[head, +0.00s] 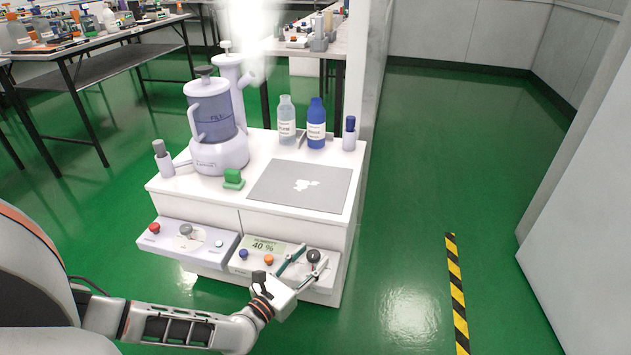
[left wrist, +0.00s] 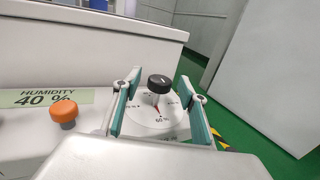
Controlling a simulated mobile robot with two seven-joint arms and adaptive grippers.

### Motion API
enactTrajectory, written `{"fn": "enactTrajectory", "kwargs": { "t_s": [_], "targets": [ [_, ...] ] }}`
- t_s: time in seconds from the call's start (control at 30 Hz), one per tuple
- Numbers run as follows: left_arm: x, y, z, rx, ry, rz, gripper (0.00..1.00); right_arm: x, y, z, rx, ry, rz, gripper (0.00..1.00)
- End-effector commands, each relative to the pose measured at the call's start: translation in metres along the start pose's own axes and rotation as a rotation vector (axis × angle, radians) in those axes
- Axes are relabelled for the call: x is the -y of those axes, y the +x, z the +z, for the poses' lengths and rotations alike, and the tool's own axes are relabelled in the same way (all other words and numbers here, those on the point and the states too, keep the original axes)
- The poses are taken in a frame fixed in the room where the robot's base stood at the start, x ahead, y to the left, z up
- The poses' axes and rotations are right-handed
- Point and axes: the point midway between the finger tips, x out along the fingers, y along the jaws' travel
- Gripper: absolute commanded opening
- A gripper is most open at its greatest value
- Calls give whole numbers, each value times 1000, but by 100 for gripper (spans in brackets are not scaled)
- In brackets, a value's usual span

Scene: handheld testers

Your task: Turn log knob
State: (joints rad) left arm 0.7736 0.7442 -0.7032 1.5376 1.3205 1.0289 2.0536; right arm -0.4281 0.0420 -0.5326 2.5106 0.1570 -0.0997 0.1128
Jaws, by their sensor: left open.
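The knob (head: 313,256) is black and sits at the right end of the right-hand control panel. In the left wrist view the black knob (left wrist: 159,84) stands on a pale round dial (left wrist: 150,117) with percent marks and a red pointer near 60 %. My left gripper (head: 300,262) is at the panel, open, with its two green-padded fingers on either side of the knob. In the left wrist view the fingers (left wrist: 160,103) show gaps to the knob on both sides. My right gripper is not in view.
The panel has a display (head: 266,246) reading HUMIDITY 40 %, an orange button (head: 269,260) and a blue button (head: 243,253). The left panel (head: 180,243) has a red button and a grey knob. A humidifier (head: 212,122) and bottles (head: 316,125) stand on the white cabinet.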

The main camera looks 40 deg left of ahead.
Motion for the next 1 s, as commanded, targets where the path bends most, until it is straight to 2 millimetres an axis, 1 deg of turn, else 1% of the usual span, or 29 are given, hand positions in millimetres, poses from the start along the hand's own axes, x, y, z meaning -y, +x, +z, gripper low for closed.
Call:
{"fn": "enactTrajectory", "kwargs": {
  "t_s": [0.1,0.2,0.5,0.57,0.6,0.63,0.67,1.0],
  "targets": [
    [0,11,-2,-2,0,0,42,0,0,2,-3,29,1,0],
    [0,16,-2,-2,1,-1,42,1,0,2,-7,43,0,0],
    [0,18,0,-1,1,-1,42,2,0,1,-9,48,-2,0],
    [0,18,0,-1,1,-1,27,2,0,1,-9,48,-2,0],
    [0,18,0,-1,1,-1,16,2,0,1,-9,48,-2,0],
    [0,18,0,-1,1,-1,8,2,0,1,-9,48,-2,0],
    [0,18,0,-1,1,-1,3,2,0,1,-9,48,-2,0],
    [1,18,1,0,-2,32,3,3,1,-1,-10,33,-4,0]
  ]
}}
